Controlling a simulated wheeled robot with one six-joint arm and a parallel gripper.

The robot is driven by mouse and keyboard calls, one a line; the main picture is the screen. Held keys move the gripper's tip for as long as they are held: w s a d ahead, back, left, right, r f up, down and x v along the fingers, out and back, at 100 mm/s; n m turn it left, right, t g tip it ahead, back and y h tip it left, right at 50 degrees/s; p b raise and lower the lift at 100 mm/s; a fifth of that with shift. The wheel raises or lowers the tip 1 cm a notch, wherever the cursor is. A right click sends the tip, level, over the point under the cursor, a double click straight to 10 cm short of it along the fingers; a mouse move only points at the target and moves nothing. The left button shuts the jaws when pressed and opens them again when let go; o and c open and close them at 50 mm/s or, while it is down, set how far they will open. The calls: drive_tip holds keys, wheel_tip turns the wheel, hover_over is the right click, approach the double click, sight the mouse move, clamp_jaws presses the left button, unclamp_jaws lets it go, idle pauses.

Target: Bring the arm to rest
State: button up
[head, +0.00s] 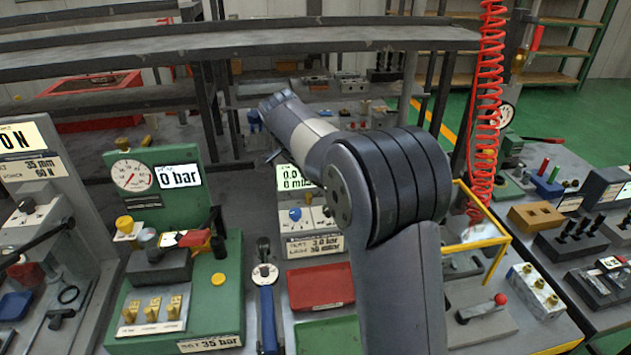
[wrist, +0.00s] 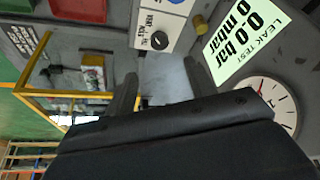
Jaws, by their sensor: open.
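My gripper (wrist: 160,78) shows in the wrist view with its two dark fingers spread apart. Nothing is between them except the grey bench surface behind. The leak test panel, with its display (wrist: 247,38) reading 0.0 bar, is beyond the fingers to the right. In the head view my arm rises from the bottom right and bends at a large dark joint. Its forearm reaches back and left over the bench, and the gripper's fingers cannot be made out clearly there.
A green test stand (head: 215,270) reading 0 bar is left of my arm. A torque wrench (head: 267,305) and a red tray (head: 318,285) lie between them. A yellow frame (head: 490,243) and a red coiled hose (head: 486,100) are close on the right. Dark shelves (head: 240,42) stand behind.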

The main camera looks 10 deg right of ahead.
drive_tip(key=shift+f, duration=0.15)
drive_tip(key=x, duration=1)
drive_tip(key=shift+f, duration=0.15)
drive_tip(key=shift+d+n+p, duration=0.1)
drive_tip(key=shift+n+p, duration=0.2)
drive_tip(key=shift+p, duration=0.1)
drive_tip(key=shift+w+f, duration=0.1)
